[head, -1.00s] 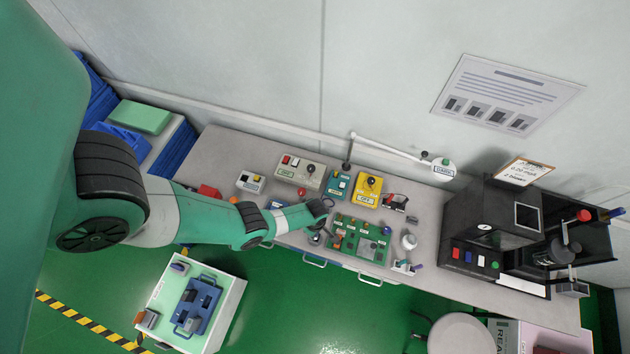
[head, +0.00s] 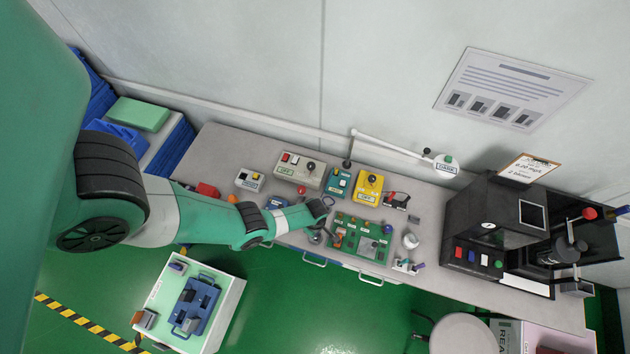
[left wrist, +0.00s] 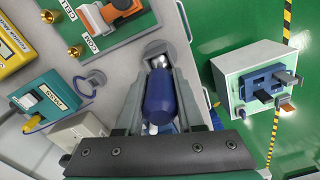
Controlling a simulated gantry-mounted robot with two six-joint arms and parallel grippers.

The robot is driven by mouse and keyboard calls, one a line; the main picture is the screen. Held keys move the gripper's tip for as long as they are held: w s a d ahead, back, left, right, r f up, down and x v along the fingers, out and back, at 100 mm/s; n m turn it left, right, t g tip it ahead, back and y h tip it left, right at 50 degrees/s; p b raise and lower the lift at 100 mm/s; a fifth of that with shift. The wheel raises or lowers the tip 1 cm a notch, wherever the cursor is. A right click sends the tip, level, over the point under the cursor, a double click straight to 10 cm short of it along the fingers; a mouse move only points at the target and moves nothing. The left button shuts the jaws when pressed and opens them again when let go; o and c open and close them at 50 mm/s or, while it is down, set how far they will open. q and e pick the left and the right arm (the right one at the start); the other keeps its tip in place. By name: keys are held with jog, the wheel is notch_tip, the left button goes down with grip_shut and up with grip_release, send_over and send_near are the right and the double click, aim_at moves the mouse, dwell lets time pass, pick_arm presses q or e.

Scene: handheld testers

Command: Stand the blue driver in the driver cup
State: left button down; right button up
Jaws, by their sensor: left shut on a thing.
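The blue driver (left wrist: 160,92) is between the two fingers of my left gripper (left wrist: 158,82) in the left wrist view, and the fingers are shut on its handle. Its silver end points away from the wrist toward a small grey square-topped holder (left wrist: 154,47), which may be the driver cup, near the bench edge. I cannot tell whether the driver is inside it or only above it. In the head view my left gripper (head: 320,222) is at the front of the bench, left of the green board; the driver is not clear there. My right gripper is out of view.
The green board (head: 361,237) lies just right of my left gripper on the bench (head: 428,222). A yellow tester (head: 369,187) and a teal tester (head: 338,183) stand behind it. A white cart (head: 228,312) with a blue tray stands in front of the bench.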

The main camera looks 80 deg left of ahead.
pick_arm(q)
jog(key=shift+f, duration=0.25)
jog(key=shift+c, duration=2.2)
grip_release()
jog(key=shift+r, duration=0.1)
notch_tip(320, 180, up, 12)
jog(key=p, duration=1.1)
jog(key=shift+f, duration=0.3)
